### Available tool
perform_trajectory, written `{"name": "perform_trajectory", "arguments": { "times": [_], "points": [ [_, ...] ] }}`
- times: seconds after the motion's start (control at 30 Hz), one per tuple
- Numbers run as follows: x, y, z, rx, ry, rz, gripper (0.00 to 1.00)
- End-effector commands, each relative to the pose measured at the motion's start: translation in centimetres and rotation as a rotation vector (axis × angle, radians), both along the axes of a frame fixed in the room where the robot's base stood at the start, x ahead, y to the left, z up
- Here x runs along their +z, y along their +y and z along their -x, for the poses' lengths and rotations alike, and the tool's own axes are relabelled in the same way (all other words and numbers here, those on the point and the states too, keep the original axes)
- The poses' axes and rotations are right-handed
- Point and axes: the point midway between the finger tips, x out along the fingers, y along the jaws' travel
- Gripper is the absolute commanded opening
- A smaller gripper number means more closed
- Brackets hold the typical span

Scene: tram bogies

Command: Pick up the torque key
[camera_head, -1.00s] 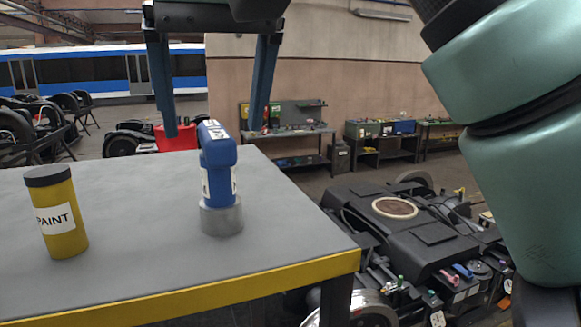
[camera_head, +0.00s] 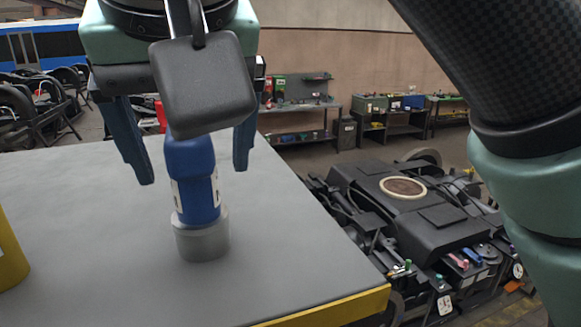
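The torque key, a blue tool with white labels and a grey round base (camera_head: 196,190), stands upright on the grey table (camera_head: 90,240). My gripper (camera_head: 192,172) is open, pointing down, with one blue finger on either side of the tool's upper part. Gaps show between both fingers and the tool. A dark block on my gripper hides the top of the tool. Whether the fingers line up with it in depth is hard to tell.
A yellow paint can (camera_head: 10,255) is partly in view at the table's left. The table's yellow edge (camera_head: 330,308) runs along the front right. A black bogie (camera_head: 410,215) stands on the floor to the right. Workbenches (camera_head: 300,125) stand along the wall.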

Motion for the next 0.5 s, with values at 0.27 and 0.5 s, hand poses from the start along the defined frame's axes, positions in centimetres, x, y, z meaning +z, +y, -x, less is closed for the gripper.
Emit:
{"name": "perform_trajectory", "arguments": {
  "times": [0.27,0.5],
  "points": [
    [0.01,0.00,-0.03,0.001,0.000,-0.001,0.62],
    [0.01,0.00,-0.03,0.000,0.000,0.000,0.18]
  ]
}}
